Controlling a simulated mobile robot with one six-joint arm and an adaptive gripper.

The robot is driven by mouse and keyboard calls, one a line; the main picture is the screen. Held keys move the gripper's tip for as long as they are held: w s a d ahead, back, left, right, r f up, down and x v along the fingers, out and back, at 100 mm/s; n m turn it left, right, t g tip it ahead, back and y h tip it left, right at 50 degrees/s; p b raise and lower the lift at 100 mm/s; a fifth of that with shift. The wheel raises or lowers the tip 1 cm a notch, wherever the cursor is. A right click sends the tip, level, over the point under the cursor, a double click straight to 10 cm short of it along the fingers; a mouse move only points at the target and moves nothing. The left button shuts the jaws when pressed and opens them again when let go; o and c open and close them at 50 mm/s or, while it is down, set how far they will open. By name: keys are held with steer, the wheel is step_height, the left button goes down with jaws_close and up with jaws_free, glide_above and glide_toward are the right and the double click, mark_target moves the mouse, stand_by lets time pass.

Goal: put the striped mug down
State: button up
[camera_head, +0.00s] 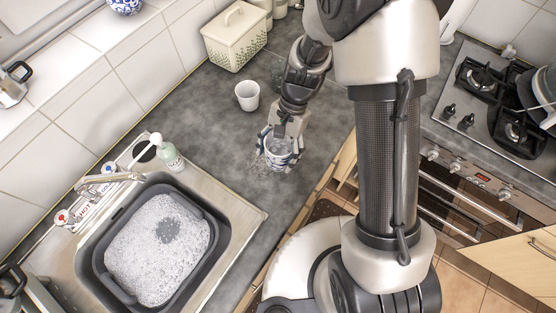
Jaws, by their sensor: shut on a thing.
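The striped mug (281,160) is white with blue bands and is in my gripper (277,151), over the dark grey counter to the right of the sink. My gripper is shut on it, with its fingers around the mug's sides. The mug looks upright and is low over the counter; I cannot tell whether its base touches the surface. The fingers hide part of the mug. Small clear drops or specks show around it.
A plain white cup (247,96) stands behind the mug to the left. A bread box (235,38) is at the back wall. A basin of suds (117,281) sits in the sink, with a soap bottle (171,158) behind. The counter (232,143) left of the mug is clear.

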steer(key=shift+f+b, duration=0.45)
steer(key=shift+f, duration=1.75)
steer(key=shift+f, duration=0.2)
steer(key=o, duration=1.4)
